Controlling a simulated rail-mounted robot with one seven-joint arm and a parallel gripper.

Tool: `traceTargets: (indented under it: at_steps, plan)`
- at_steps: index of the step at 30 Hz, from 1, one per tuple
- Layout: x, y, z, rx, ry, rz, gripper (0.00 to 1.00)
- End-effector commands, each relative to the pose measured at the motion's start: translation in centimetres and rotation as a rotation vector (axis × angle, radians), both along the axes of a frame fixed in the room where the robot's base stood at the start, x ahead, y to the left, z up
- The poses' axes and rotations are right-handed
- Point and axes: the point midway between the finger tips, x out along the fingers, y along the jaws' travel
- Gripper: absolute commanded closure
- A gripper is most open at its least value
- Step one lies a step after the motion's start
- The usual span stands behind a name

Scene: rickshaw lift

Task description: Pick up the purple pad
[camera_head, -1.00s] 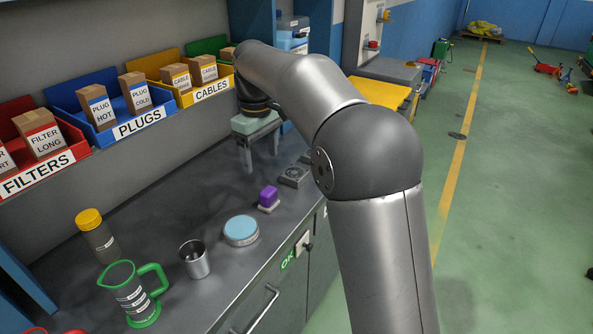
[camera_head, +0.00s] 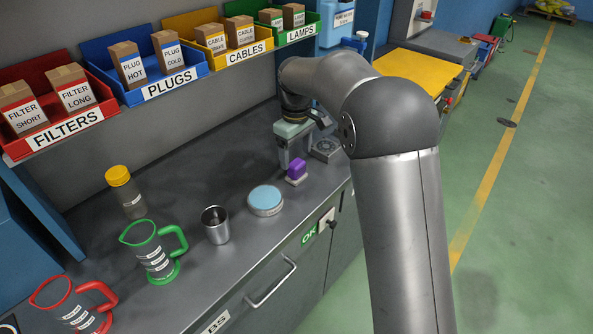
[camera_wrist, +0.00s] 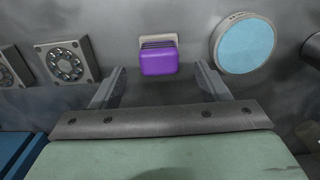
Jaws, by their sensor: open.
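The purple pad (camera_head: 296,168) is a small block on a pale base on the grey bench, left of a bearing-like square part. In the wrist view the purple pad (camera_wrist: 159,60) is at upper middle, with its pale base behind it.
A round blue-topped disc (camera_head: 265,200) sits near the pad, with a metal cup (camera_head: 215,225), a green jug (camera_head: 152,250), a red jug (camera_head: 72,305) and a yellow-capped bottle (camera_head: 126,192) further left. A square grey part (camera_head: 326,149) lies right of the pad. Labelled bins line the wall shelf.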

Motion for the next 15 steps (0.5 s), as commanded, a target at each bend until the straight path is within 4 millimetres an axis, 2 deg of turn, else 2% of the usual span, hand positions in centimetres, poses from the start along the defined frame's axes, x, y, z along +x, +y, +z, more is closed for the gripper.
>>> traceTargets:
  at_steps: [9, 15]
  plan:
    - [0.0, -0.1, -4.1, -0.001, 0.003, 0.0, 0.31]
    - [0.0, -0.1, -5.2, 0.0, 0.001, -0.001, 0.31]
